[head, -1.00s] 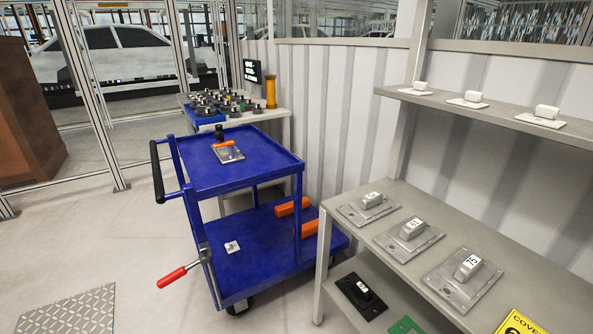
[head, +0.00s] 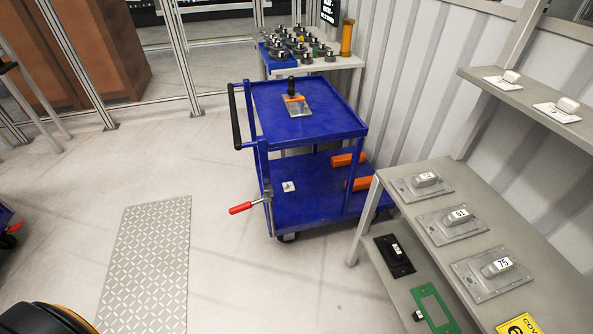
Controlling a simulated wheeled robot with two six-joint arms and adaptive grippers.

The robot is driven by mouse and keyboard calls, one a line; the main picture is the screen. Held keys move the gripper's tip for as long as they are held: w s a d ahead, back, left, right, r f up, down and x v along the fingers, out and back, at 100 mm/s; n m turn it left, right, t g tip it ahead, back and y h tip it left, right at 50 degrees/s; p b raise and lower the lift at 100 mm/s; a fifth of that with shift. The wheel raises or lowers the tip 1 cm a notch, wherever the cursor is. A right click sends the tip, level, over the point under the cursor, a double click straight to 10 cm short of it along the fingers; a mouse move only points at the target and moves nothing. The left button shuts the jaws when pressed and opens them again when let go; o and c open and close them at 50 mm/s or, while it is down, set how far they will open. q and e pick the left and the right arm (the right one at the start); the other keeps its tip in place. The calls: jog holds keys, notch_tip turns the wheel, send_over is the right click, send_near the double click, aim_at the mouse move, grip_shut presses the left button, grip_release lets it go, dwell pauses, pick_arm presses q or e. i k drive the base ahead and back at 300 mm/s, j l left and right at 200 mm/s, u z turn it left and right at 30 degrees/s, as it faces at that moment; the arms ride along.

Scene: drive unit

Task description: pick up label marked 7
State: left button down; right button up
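No label that I can clearly read as a lone 7 shows. A small white square with a dark mark (head: 289,187) lies on the lower deck of the blue cart (head: 310,128); its mark is too small to read. On the grey bench, labelled blocks sit on metal plates: the nearest label (head: 498,266) seems to read 75, the middle one (head: 459,214) perhaps 61 or 51, and the far one (head: 427,177) is unclear. A black plate (head: 395,257) below carries a small white label, also unreadable. Neither of my grippers is in view.
The grey bench (head: 482,188) stands at right, with white blocks on a shelf (head: 515,97) above. A green frame (head: 436,309) and a yellow sign (head: 520,324) are near the lower right.

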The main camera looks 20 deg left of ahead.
aim_at(288, 187)
jog(key=i+u, duration=0.15)
jog(key=u, duration=0.25)
jog(key=i+u, duration=0.15)
jog(key=u, duration=0.25)
jog(key=i+l+u, duration=0.1)
jog(key=u, duration=0.35)
jog(key=i+l+u, duration=0.1)
jog(key=u, duration=0.3)
jog(key=l, duration=0.1)
